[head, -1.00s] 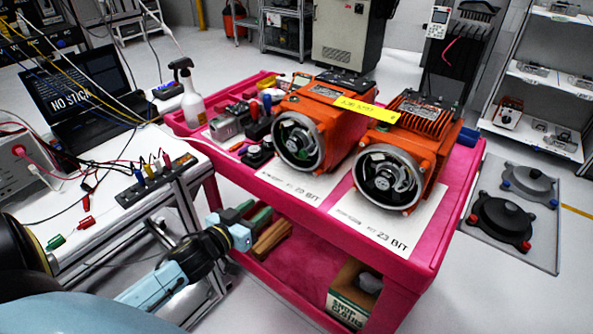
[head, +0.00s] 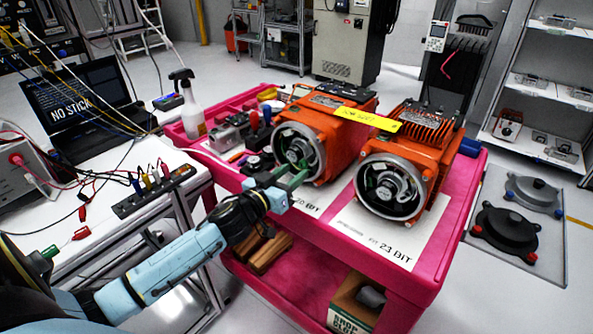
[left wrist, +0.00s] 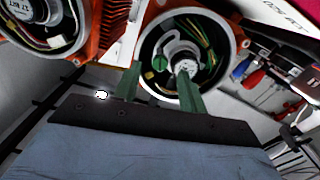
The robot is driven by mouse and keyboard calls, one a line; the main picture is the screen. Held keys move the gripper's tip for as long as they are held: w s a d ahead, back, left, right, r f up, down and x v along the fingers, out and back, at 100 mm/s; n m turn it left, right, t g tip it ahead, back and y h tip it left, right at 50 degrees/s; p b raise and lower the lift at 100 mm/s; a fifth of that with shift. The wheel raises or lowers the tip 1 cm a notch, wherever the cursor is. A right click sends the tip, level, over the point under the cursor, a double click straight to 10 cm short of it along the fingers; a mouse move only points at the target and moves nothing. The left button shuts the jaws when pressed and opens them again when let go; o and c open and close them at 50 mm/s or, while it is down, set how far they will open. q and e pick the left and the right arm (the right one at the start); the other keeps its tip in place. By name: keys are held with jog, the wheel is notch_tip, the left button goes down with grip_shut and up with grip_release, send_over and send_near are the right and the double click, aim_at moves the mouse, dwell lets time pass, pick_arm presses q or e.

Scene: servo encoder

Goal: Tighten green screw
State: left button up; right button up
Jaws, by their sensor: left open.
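Two orange motors stand on the pink cart, each with a round open encoder housing facing me. My left gripper (head: 292,175) is open in front of the left motor's housing (head: 299,148), with its green fingers pointing at it. In the left wrist view, the fingers (left wrist: 158,72) stand apart before this housing (left wrist: 218,58), and nothing shows between them as held. A small round green part, seemingly the green screw (left wrist: 159,62), shows inside the housing between the fingertips. Contact with it cannot be told. The right motor (head: 408,165) also has green parts inside. My right gripper is not in view.
A white card lies under each motor. A yellow tag (head: 368,119) bridges the motors. Tools and a spray bottle (head: 189,105) are at the cart's left. A white bench (head: 60,215) with cables and a laptop stands left. The cart's lower shelf holds a box (head: 352,303).

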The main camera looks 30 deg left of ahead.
aim_at(303, 164)
pick_arm(q)
jog(key=shift+w+d, duration=0.1)
jog(key=shift+w, duration=1.25)
grip_shut()
